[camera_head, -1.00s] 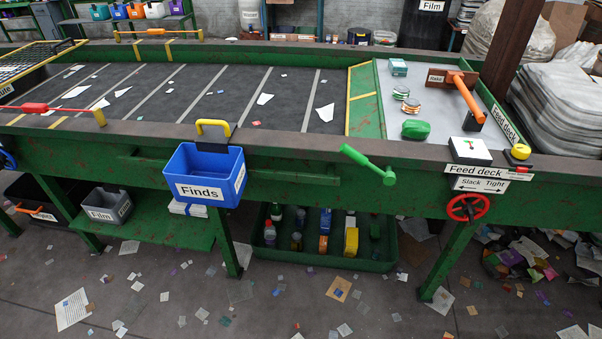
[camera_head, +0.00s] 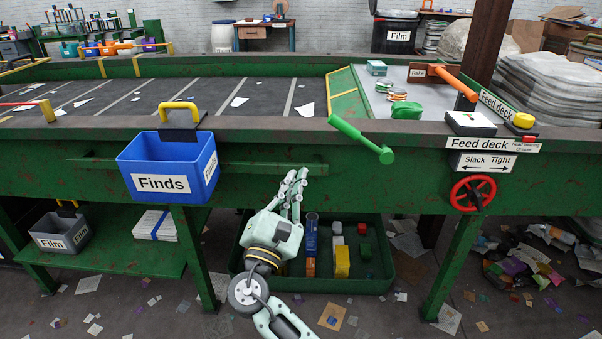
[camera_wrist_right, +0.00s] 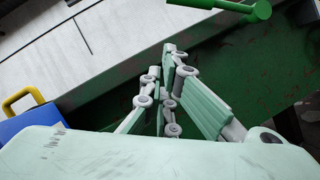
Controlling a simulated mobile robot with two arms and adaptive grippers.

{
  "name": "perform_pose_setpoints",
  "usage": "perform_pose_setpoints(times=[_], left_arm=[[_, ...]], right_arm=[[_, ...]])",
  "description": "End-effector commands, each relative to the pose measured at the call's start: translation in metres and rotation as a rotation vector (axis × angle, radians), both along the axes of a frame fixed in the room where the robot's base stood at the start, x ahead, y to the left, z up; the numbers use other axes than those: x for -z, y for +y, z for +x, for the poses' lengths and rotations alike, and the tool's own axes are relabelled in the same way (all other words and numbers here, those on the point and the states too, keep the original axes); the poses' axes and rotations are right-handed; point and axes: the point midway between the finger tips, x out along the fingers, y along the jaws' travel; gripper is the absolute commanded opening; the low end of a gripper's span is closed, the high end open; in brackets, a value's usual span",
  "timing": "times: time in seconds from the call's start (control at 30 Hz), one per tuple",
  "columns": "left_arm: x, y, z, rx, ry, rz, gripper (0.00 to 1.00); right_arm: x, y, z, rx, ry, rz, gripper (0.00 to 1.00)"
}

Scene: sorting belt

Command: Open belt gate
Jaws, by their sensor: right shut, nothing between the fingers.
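A green lever (camera_head: 360,138) sticks out from the front side of the belt frame. Its grip end points up and to the left, and its round pivot end is lower right. The lever also shows at the top of the right wrist view (camera_wrist_right: 232,6). A green, yellow-edged strip (camera_head: 345,97) crosses the belt (camera_head: 215,98) at the feed deck. My right gripper (camera_head: 296,179) is shut and empty, in front of the green frame, below and left of the lever and apart from it. Its fingers (camera_wrist_right: 171,55) point toward the frame. My left gripper is out of view.
A blue Finds bin (camera_head: 168,167) hangs on the frame left of my right gripper. A red handwheel (camera_head: 473,193) is at the right under the Slack/Tight sign (camera_head: 487,163). A green tray (camera_head: 372,283) with bottles and boxes lies below. Paper scraps litter the floor.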

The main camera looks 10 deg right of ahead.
Motion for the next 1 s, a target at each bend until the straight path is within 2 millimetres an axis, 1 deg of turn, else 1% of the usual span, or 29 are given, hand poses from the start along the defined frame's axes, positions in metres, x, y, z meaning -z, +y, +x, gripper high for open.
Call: perform_pose_setpoints(times=[0.03,0.43,0.47,0.5,0.6,0.7,0.83,1.0], left_arm=[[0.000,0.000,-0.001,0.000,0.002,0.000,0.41],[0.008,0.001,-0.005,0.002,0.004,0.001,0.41],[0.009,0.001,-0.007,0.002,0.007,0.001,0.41],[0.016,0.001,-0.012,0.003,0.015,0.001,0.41],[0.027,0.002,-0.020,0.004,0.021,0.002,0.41],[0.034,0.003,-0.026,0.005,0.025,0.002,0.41],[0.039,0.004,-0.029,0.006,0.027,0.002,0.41],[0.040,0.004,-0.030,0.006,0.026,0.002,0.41]], right_arm=[[-0.005,-0.005,0.006,0.002,-0.002,-0.001,0.00],[-0.034,-0.045,0.075,0.001,0.000,0.001,0.00],[-0.038,-0.047,0.071,-0.001,0.001,0.004,0.00],[-0.043,-0.050,0.068,-0.002,0.001,0.006,0.00],[-0.053,-0.055,0.064,-0.002,0.001,0.004,0.00],[-0.059,-0.059,0.061,-0.002,0.003,0.003,0.00],[-0.062,-0.062,0.059,-0.001,0.003,0.003,0.00],[-0.063,-0.062,0.058,-0.002,0.004,0.003,0.00]])
